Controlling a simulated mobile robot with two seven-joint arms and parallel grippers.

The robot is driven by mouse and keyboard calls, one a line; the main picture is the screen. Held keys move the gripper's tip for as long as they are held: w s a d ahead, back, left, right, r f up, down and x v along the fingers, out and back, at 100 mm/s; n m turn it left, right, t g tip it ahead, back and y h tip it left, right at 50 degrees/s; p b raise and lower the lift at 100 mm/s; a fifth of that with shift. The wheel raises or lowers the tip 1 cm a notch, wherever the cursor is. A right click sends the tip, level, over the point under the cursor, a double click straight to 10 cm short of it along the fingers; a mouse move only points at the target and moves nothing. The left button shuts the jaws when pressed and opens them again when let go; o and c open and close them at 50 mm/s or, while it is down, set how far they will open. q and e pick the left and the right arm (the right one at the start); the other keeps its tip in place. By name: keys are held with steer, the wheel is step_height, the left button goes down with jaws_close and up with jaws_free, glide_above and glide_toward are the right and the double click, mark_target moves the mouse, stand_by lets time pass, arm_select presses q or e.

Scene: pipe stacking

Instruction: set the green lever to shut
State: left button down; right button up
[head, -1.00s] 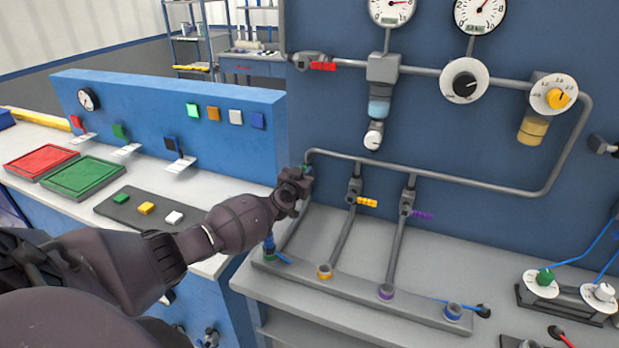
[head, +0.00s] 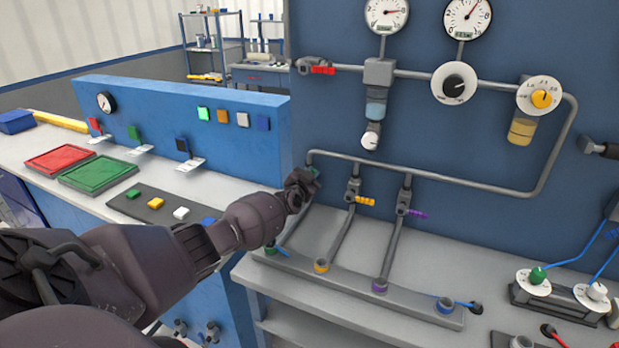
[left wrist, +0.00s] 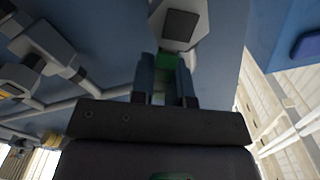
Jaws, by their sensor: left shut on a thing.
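The green lever (head: 314,172) is on the leftmost valve of the lower pipe in the head view, mostly hidden behind my left gripper (head: 302,184). In the left wrist view the green lever (left wrist: 166,62) sits between the two fingers of my left gripper (left wrist: 166,78), which is shut on it. Beyond the lever, the grey valve body (left wrist: 180,25) shows. The lever's exact angle is hard to tell because the gripper covers it. My right gripper is in neither view.
A yellow lever (head: 365,201) and a purple lever (head: 417,214) are on the neighbouring valves to the right. A red lever (head: 323,70) is on the upper pipe. Gauges and knobs line the wall above.

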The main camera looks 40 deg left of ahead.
arm_select(q)
steer(key=shift+w+d+f+m, duration=0.1)
steer(key=shift+d+f+m, duration=0.55)
steer(key=shift+m, duration=1.35)
steer(key=shift+w+d+f+m, duration=0.1)
steer(key=shift+d+f+m, duration=0.15)
steer(key=shift+f+m, duration=1.25)
steer(key=shift+w+d+f+m, duration=0.1)
steer(key=shift+d+f+m, duration=0.3)
steer(key=shift+m, duration=2.1)
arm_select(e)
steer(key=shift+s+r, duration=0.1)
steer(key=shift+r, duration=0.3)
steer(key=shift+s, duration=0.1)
arm_select(q)
steer(key=c, duration=1.3)
jaws_free()
steer(key=shift+o, duration=1)
steer(key=shift+r, duration=0.1)
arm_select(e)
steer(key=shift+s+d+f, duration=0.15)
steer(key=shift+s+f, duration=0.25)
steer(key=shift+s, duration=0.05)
